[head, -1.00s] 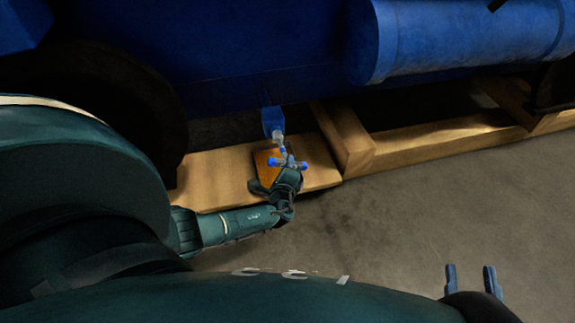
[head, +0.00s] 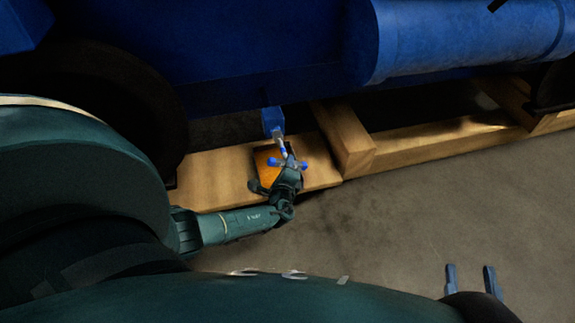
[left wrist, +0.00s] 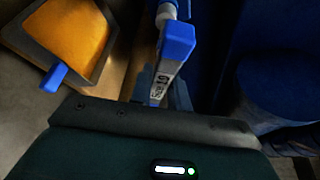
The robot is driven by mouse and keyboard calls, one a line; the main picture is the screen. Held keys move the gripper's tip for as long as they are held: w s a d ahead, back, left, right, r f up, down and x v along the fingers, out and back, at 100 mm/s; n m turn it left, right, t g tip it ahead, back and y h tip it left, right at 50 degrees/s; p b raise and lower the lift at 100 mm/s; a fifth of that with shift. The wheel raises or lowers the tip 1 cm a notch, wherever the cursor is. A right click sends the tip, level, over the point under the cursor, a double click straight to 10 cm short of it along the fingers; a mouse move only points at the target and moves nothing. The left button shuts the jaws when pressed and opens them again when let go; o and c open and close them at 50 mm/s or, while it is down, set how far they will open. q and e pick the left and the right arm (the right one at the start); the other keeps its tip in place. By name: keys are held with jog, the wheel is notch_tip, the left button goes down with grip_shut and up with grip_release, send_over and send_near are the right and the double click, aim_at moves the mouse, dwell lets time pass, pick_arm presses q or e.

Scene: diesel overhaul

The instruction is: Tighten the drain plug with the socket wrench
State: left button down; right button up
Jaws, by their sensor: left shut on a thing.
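My left gripper (head: 288,165) is low under the blue engine, shut on the socket wrench (head: 284,148). The wrench has a pale shaft and blue parts, and it points up toward a blue block (head: 272,121) hanging from the engine. The drain plug cannot be made out, and I cannot tell whether the socket sits on it. In the left wrist view a grey piece with lettering and a blue end stands in the middle. My right gripper (head: 470,279) is open and empty at the lower right, its two fingers apart.
A dark-rimmed tray with an orange inside (left wrist: 68,32) lies beside the left gripper on a wooden base (head: 215,180). Wooden beams (head: 345,140) run under the engine (head: 250,50). Bare concrete floor (head: 420,210) is clear at the right.

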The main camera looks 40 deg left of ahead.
pick_arm(q)
jog(key=shift+d+r, duration=0.1)
jog(key=shift+s+d+p, duration=0.35)
jog(key=shift+s+d, duration=0.75)
jog(key=shift+d, duration=0.15)
jog(key=shift+s+d+p, duration=0.6)
jog(key=shift+s+d, duration=1.35)
jog(key=shift+d, duration=0.3)
